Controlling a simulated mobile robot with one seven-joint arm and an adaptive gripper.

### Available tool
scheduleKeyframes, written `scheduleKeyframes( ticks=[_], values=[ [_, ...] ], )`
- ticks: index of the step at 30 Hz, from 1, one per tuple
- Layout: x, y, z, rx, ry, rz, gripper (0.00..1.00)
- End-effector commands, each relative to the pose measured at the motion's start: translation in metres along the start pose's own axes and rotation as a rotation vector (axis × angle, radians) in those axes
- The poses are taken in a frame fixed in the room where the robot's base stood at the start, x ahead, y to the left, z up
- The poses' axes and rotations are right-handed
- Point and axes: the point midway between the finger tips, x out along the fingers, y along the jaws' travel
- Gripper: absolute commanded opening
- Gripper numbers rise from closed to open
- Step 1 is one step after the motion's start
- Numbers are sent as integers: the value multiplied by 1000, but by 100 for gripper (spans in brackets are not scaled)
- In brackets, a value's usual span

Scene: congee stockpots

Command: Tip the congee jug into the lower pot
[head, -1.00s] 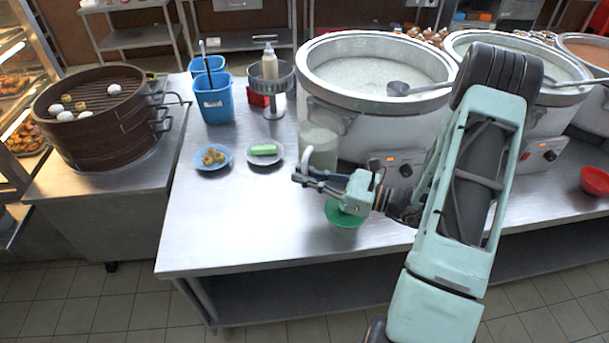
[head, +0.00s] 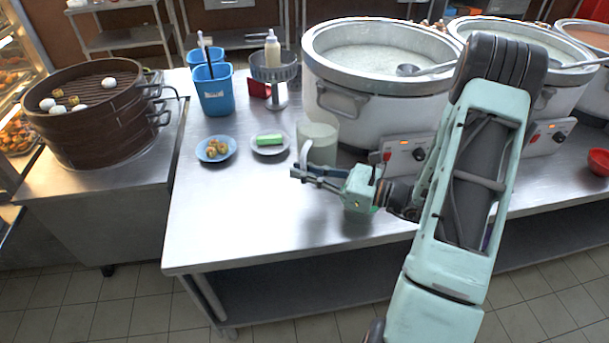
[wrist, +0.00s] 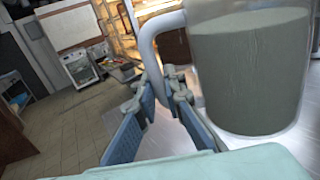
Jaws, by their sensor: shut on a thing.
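The congee jug (head: 320,147) is a clear, upright vessel nearly full of pale grey congee, in front of the nearest pot. In the wrist view the jug (wrist: 248,70) fills the upper right. My gripper (head: 301,171) is shut on its handle (wrist: 147,45), with the blue-padded fingers low around it. I cannot tell whether the jug's base touches the counter. The nearest pot (head: 322,95) holds white congee with a ladle in it. A second pot (head: 545,98) with pale contents stands to its right. I cannot tell which level is lower.
A plate of dumplings (head: 215,148), a plate with a green item (head: 269,144), blue bins (head: 214,92) and a bottle (head: 272,50) stand left of the jug. A red bowl (head: 599,161) is far right. The counter's front left (head: 225,220) is clear.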

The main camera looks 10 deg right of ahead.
Motion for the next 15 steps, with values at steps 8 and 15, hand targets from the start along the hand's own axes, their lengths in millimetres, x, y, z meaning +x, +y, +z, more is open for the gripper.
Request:
scheduleKeyframes(
  ticks=[8, 15],
  values=[
    [0, -1, -25, 3, -5, 1, 0],
    [0, 0, -32, 9, -6, 1, 0]
  ],
)
